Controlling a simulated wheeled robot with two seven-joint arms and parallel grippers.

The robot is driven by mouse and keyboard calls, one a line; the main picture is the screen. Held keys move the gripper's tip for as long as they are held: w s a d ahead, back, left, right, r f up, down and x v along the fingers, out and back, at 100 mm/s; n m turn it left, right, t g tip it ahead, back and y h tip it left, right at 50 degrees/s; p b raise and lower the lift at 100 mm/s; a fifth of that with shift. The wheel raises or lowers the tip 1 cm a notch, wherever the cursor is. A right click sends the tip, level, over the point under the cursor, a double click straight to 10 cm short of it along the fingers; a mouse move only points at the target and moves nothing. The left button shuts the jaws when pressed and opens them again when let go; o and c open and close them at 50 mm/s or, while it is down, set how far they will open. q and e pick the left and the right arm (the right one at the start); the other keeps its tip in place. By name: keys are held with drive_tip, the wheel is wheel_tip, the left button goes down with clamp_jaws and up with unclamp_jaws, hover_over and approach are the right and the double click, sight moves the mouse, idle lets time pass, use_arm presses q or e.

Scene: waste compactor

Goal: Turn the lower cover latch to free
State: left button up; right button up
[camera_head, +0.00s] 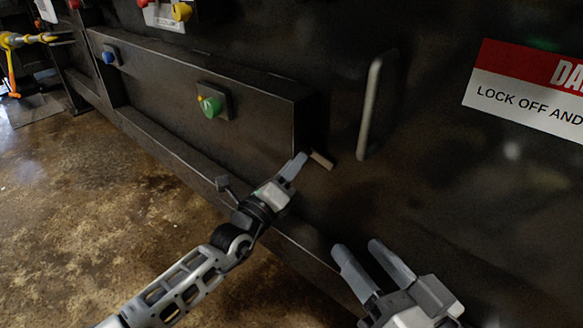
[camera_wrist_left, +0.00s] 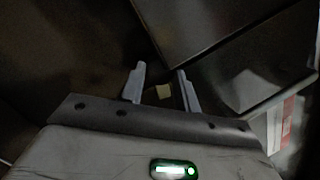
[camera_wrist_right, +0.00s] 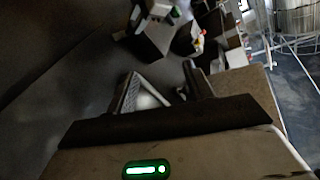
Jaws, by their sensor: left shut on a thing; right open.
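The latch (camera_head: 321,160) is a small tan bar on the dark machine front, just right of the box-shaped housing's corner. My left gripper (camera_head: 301,157) is at the latch, its fingers closed about it. In the left wrist view the pale end of the latch (camera_wrist_left: 163,91) shows between the two fingers (camera_wrist_left: 160,78); the exact contact is too dark to see. My right gripper (camera_head: 357,246) is open and empty, low and to the right, apart from the latch. In the right wrist view nothing lies between its fingers (camera_wrist_right: 160,82).
A long vertical handle (camera_head: 372,108) stands out just right of the latch. A green button (camera_head: 210,106) and a blue one (camera_head: 109,57) sit on the housing (camera_head: 160,85). A red and white danger sign (camera_head: 530,95) is at right. Open floor (camera_head: 80,200) lies left.

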use_arm(q)
drive_tip(key=m+h+b, duration=0.1)
drive_tip(key=m+b, duration=0.1)
drive_tip(key=m+h+b, duration=0.1)
drive_tip(key=m+b, duration=0.2)
drive_tip(key=shift+a+g, duration=0.15)
drive_tip(key=shift+g, duration=0.25)
use_arm(e)
wheel_tip(320, 180, up, 10)
drive_tip(key=n+t+y, duration=0.3)
drive_tip(key=n+y, duration=0.4)
drive_tip(key=n, duration=0.3)
drive_tip(key=shift+s+d+f, duration=0.15)
drive_tip(key=shift+s+d, duration=0.05)
use_arm(q)
drive_tip(key=o, duration=1)
drive_tip(key=shift+c, duration=0.2)
drive_tip(key=p+v, duration=0.1)
drive_tip(key=v, duration=1.5)
use_arm(e)
drive_tip(key=f+m+h, duration=0.1)
drive_tip(key=m, duration=0.1)
drive_tip(key=w+f+m+h, duration=0.1)
drive_tip(key=m+h, duration=0.1)
drive_tip(key=shift+w+d+f+t, duration=0.2)
drive_tip(key=shift+f+t, duration=0.1)
drive_tip(key=shift+t, duration=0.1)
